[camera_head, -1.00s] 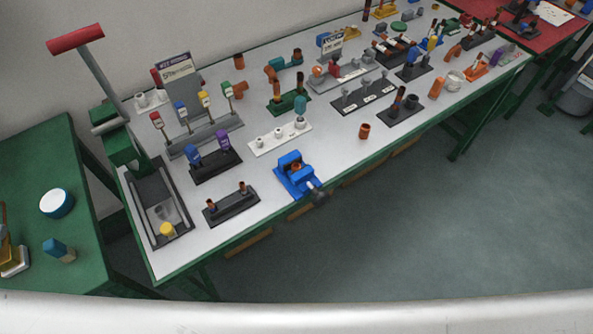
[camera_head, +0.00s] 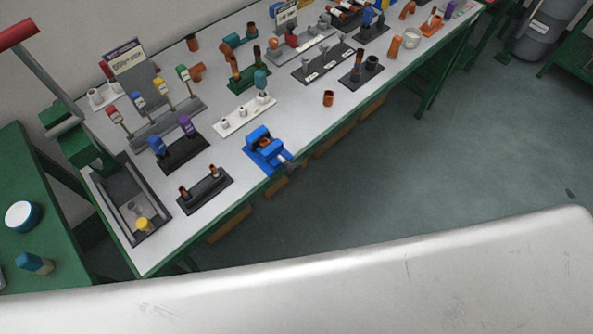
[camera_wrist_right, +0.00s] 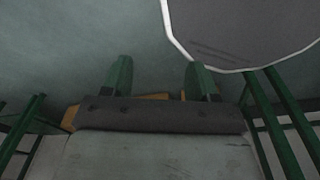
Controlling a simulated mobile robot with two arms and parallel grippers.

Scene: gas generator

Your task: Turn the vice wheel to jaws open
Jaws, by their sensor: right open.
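The blue vice (camera_head: 262,148) stands at the front edge of the grey-topped workbench in the head view. A copper-coloured piece sits between its jaws. Its dark round wheel (camera_head: 292,168) sticks out past the bench edge, over the floor. My right gripper (camera_wrist_right: 160,72) shows in the right wrist view with its two fingers apart and nothing between them. The vice and its wheel cannot be made out in the wrist view. Neither gripper shows in the head view, so their distance from the wheel is not visible there.
Left of the vice is a black holder (camera_head: 206,190) with two copper pieces. Behind it is a white holder (camera_head: 244,115). A copper cup (camera_head: 328,98) stands to the right. A green table (camera_head: 30,180) is at the left. The floor (camera_head: 440,150) before the bench is open.

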